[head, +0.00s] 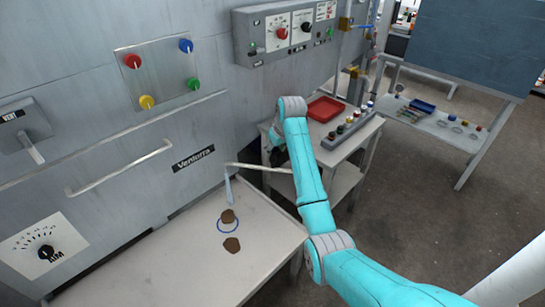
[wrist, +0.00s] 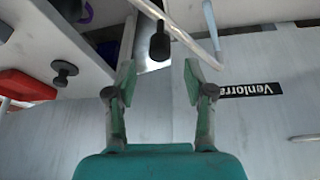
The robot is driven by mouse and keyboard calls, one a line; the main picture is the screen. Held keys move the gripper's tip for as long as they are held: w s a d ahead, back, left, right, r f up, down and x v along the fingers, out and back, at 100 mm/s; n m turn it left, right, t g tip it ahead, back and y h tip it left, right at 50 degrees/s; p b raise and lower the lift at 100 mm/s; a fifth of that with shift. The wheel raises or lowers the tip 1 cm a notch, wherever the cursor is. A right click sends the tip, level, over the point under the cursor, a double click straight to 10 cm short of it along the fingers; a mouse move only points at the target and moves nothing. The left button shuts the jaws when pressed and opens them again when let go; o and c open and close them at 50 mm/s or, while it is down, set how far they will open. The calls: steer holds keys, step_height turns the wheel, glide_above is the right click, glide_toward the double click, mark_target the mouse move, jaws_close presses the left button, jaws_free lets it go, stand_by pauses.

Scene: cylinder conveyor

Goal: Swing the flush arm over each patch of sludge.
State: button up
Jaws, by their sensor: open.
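Two brown sludge patches lie on the pale bench (head: 175,270). The far patch (head: 228,216) is inside a blue ring (head: 219,228); the near patch (head: 232,244) is just outside it. The thin pale flush arm (head: 258,168) reaches over the bench, with a grey nozzle (head: 229,190) hanging above the far patch. Its right end passes behind my arm. My gripper (wrist: 160,80) is open and empty in the wrist view. A black handle (wrist: 159,45) is just beyond the fingertips, roughly between them and apart from both. In the head view my gripper is mostly hidden.
The grey cabinet wall carries a long rail (head: 120,168) and an AIM dial (head: 46,252). A side table beyond my arm holds a red tray (head: 325,109) and a row of knobs (head: 350,126). Open floor (head: 420,210) is at the right.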

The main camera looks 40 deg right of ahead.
mark_target(273, 155)
steer(key=shift+x, duration=2.7)
steer(key=shift+c, duration=0.2)
steer(key=shift+a, duration=0.1)
jaws_close()
